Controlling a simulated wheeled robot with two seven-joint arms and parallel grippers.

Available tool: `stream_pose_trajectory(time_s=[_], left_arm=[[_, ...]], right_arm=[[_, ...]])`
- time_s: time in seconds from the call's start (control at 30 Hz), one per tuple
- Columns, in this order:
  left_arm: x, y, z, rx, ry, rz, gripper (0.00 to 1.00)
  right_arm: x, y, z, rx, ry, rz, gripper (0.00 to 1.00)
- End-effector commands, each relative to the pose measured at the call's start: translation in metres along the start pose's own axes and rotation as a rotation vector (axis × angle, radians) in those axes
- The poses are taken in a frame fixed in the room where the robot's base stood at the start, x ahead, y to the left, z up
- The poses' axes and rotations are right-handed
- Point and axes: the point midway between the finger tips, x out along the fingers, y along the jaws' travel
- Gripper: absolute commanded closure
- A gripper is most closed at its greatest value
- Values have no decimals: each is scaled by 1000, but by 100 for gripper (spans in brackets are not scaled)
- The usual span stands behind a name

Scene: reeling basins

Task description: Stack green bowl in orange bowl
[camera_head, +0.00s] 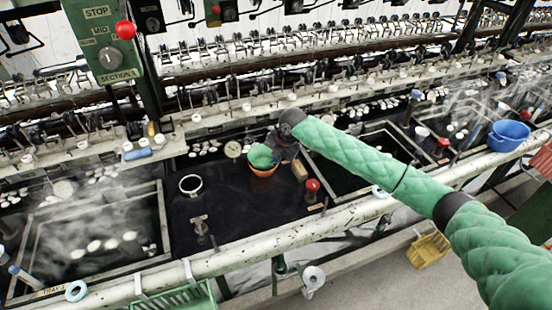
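The orange bowl (263,173) sits on the dark surface between the basins, near the middle of the view. The green bowl (261,155) is directly above it and looks tilted. Its lower part overlaps the orange rim, but I cannot tell if it rests inside. My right gripper (276,150), on the green-sleeved arm from the right, is at the green bowl's right edge. Its dark fingers are small and partly hidden, so I cannot tell if they grip the bowl. My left gripper is not in view.
A small wooden block (299,170) and a red-topped knob (312,186) stand right of the bowls. A white ring-shaped cup (191,185) is to the left. Steaming basins lie either side. A pale rail (255,257) runs along the front. A blue bowl (508,135) sits far right.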

Motion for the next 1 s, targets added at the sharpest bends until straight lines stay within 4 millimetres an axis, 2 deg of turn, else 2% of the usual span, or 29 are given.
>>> stream_pose_trajectory(time_s=[0.63, 0.7, 0.77, 1.0], left_arm=[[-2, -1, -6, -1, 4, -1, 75], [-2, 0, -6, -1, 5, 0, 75], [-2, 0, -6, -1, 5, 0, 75], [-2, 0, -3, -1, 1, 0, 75]], right_arm=[[12, -4, 0, 0, 1, -1, 100], [13, -4, 0, 0, 1, -1, 84], [13, -5, -1, 0, 1, -2, 76], [14, -5, -1, 0, 2, -3, 76]])
